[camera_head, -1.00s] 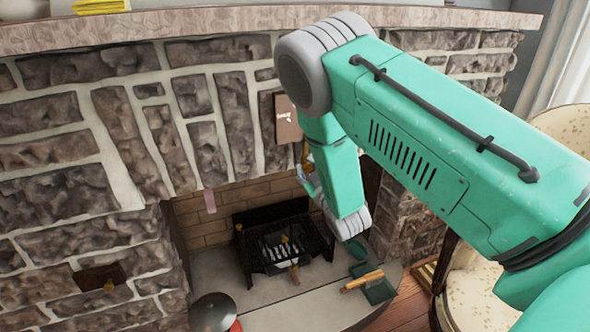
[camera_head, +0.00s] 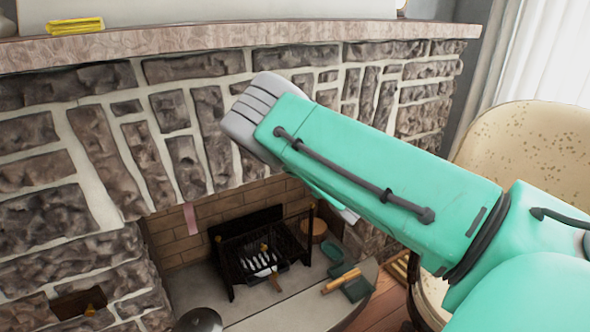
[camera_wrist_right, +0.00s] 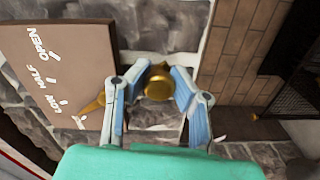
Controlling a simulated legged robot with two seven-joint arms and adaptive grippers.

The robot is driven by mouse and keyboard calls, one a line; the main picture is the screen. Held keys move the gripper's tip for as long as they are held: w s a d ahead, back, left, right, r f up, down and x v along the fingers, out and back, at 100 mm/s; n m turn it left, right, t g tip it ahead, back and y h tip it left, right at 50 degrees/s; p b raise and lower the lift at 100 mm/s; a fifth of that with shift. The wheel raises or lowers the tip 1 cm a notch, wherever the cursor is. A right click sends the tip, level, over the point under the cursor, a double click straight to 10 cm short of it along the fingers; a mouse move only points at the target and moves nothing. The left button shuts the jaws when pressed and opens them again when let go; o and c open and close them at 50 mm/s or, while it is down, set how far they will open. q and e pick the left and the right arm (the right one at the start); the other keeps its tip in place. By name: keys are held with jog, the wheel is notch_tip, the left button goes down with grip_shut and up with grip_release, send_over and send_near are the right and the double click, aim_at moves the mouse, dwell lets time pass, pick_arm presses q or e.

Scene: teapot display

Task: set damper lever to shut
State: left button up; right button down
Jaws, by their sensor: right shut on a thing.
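In the right wrist view, the damper lever's plate (camera_wrist_right: 75,75) is a brown panel on the stone wall with white marks and the words OPEN, HALF and LOW. The brass damper lever (camera_wrist_right: 95,107) has its narrow end over the lower part of the plate, near the lowest marks; the exact mark is hard to tell. Its round brass knob (camera_wrist_right: 158,86) is between the fingers of my right gripper (camera_wrist_right: 160,78), which is shut on it. Part of the lever is hidden behind a finger. My left gripper is not in view.
The stone fireplace holds a black grate (camera_head: 262,255). Green items (camera_head: 333,251) and a wooden-handled tool (camera_head: 350,278) lie on the hearth. A yellow object (camera_head: 75,25) sits on the mantel. A spotted chair (camera_head: 520,150) stands right.

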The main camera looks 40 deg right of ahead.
jog(key=shift+s+d+r+n, duration=0.3)
jog(key=shift+d+n, duration=0.25)
jog(key=shift+n, duration=0.25)
jog(key=c, duration=1.3)
grip_release()
jog(key=shift+r, duration=0.1)
jog(key=v, duration=1.2)
